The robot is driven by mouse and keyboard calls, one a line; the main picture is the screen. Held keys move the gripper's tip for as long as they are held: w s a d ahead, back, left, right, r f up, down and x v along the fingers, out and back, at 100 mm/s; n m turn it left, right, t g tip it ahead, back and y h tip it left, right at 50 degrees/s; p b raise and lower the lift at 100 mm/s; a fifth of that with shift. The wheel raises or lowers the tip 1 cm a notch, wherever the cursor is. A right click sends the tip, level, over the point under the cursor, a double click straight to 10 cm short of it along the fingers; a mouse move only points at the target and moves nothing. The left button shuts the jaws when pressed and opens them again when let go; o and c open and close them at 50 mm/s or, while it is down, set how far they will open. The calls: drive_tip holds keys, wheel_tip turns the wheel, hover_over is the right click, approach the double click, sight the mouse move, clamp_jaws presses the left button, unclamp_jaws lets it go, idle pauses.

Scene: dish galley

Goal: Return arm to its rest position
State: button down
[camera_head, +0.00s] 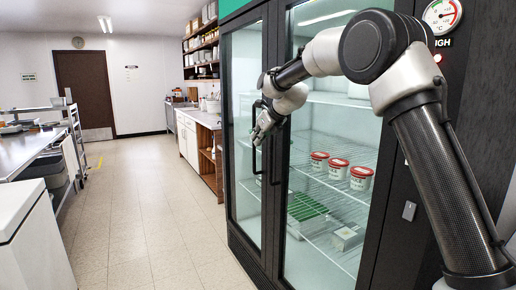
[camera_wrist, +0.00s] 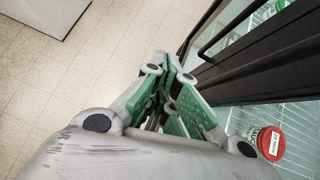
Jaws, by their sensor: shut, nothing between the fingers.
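My gripper (camera_head: 258,138) is at the end of my raised arm in the head view, in front of the glass-door fridge (camera_head: 276,60) near its door handles. In the wrist view my gripper (camera_wrist: 172,62) points away from the camera, with its green-padded fingers drawn together at the tips and nothing between them. The arm is bent, rising at the right and reaching left across the fridge front. In the head view I cannot tell whether the gripper touches the handle (camera_head: 275,160) or only overlaps it.
Red-lidded tubs (camera_head: 338,168) stand on a wire shelf inside the fridge; one tub (camera_wrist: 270,142) shows in the wrist view. A white cabinet (camera_head: 32,240) stands at the lower left. A metal counter (camera_head: 25,150) lies behind it. The tiled aisle (camera_head: 140,215) between is clear.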

drive_tip(key=s+d+f+n+g+h, duration=0.15)
drive_tip(key=s+d+f+n, duration=0.25)
drive_tip(key=s+n, duration=0.4)
drive_tip(key=s+d+f+n+g+h, duration=0.15)
drive_tip(key=s+d+f+n, duration=0.35)
drive_tip(key=n, duration=0.5)
drive_tip(key=s+d+r+n, duration=0.2)
drive_tip(key=s+d, duration=0.5)
drive_tip(key=s, duration=0.5)
drive_tip(key=s+d+r+n+h, duration=0.1)
drive_tip(key=s+d+n, duration=0.4)
drive_tip(key=s, duration=0.8)
drive_tip(key=s+d+r+n+h, duration=0.1)
drive_tip(key=s+d+r+n, duration=0.1)
drive_tip(key=s+d, duration=0.9)
drive_tip(key=shift+s+d+r+n, duration=0.15)
drive_tip(key=shift+s+r+n, duration=0.2)
drive_tip(key=shift+s+n, duration=0.55)
